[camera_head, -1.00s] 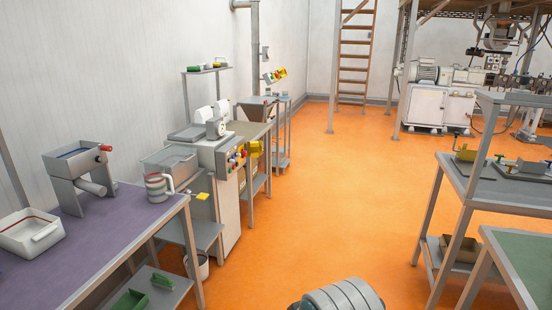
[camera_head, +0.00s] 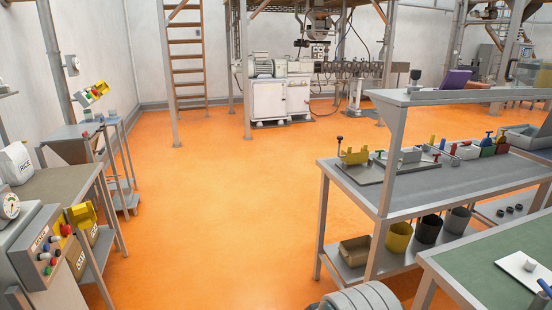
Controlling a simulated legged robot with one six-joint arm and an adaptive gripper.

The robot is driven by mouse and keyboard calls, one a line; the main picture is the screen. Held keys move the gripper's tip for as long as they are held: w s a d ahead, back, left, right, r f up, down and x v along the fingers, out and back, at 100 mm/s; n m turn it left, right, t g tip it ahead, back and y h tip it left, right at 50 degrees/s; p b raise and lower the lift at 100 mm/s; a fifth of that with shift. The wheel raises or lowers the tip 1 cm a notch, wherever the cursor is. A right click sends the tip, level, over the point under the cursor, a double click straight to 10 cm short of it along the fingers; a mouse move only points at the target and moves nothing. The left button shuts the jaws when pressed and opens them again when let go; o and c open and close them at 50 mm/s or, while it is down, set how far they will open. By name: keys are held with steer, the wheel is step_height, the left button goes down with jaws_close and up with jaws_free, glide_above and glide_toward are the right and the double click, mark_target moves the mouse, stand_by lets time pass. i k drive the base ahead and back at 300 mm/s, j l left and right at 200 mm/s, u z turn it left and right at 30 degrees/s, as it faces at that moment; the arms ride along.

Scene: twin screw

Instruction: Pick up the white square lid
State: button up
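A flat white square lid with a small knob (camera_head: 524,267) lies on the green-topped table (camera_head: 462,250) at the lower right. It appears to rest flat on the top, and its right side is close to a dark item with a blue part at the picture's edge. My gripper is not in view. A grey rounded part of my own body shows at the bottom middle, apart from the lid.
A grey workbench (camera_head: 440,186) with a raised shelf stands behind the green table, holding several coloured clamps and, below, bins.

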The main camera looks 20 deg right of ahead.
mark_target(523, 268)
steer(key=i+z, duration=0.5)
steer(key=i+j+z, duration=0.15)
steer(key=i+z, duration=0.15)
steer(key=z, duration=0.15)
steer(key=i+z, duration=0.15)
steer(key=z, duration=0.35)
steer(key=i+z, duration=0.15)
steer(key=z, duration=0.35)
steer(key=i+j+z, duration=0.1)
steer(key=z, duration=0.4)
steer(key=i+z, duration=0.45)
steer(key=i+j+z, duration=0.2)
steer(key=z, duration=0.25)
